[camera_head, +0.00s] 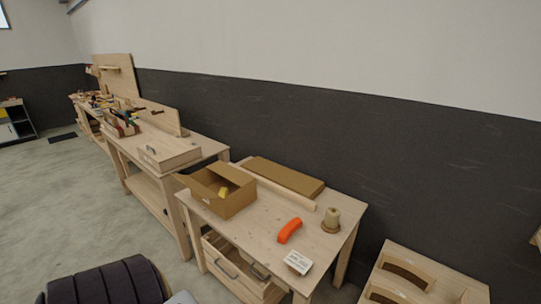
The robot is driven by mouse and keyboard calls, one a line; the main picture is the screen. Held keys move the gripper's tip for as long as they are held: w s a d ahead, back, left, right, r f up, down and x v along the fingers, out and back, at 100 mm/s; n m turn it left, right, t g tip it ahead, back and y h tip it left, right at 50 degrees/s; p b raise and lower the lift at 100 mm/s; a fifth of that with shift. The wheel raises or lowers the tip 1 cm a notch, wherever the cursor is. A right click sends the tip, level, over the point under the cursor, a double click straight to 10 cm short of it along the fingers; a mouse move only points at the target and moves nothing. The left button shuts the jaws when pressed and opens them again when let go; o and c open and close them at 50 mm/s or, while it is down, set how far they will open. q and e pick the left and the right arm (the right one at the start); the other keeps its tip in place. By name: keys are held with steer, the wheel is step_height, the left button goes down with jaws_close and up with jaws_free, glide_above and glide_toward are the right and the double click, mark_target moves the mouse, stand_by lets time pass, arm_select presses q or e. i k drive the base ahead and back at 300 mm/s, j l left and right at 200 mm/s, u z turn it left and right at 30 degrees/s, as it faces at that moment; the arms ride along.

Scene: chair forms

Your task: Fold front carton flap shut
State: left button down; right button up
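An open brown carton (229,204) stands at the left end of the nearest wooden table in the head view. One flap (187,181) sticks out at its left side, and another flap shows raised along the top. A small yellow thing (223,191) shows inside the carton. I cannot tell for certain which flap is the front one. Neither of my grippers is in the picture.
On the nearest table (262,231) lie a flat brown cardboard piece (284,177), a wooden strip, an orange tool (290,230), a white labelled box (298,262) and a twine spool (331,219). A dark rounded padded thing (107,285) is at the bottom left. Open floor (50,210) lies left.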

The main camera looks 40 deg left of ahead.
mark_target(198, 188)
steer(key=u, duration=2.25)
